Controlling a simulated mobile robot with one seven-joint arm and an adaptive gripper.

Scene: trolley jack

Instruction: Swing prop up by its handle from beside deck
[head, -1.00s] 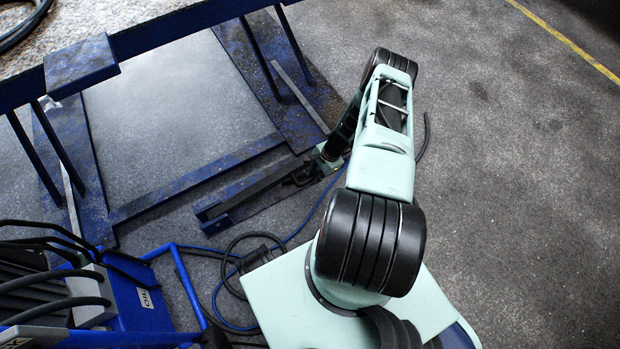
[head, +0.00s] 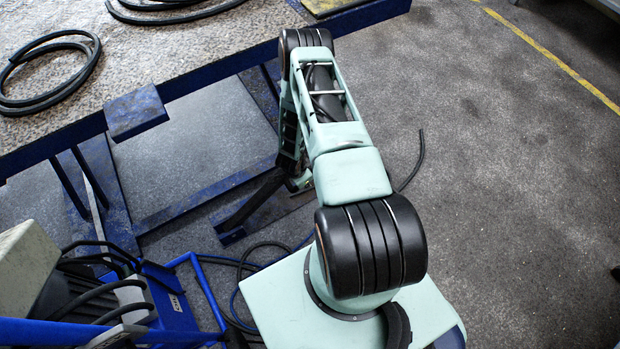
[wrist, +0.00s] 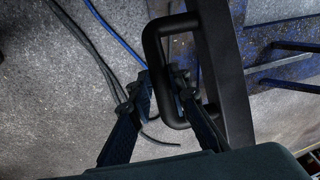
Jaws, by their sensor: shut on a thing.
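The prop is a dark bar (head: 255,200) beside and below the deck's near edge. In the head view it slants up to the right from the blue base frame. The wrist view shows the bar (wrist: 222,70) with its black U-shaped handle (wrist: 154,50) on one side. My gripper (wrist: 163,84) has its two fingers on either side of the handle's long grip and is shut on it. In the head view the gripper is mostly hidden by my arm. The deck (head: 215,80) has a blue edge and a speckled top, and stands above the prop.
Blue base rails (head: 200,200) lie on the floor under the deck. Coiled black hoses (head: 45,75) rest on the deck. A blue unit with black hoses (head: 180,305) stands at lower left. Cables (head: 245,262) run across the floor. The floor at right is clear.

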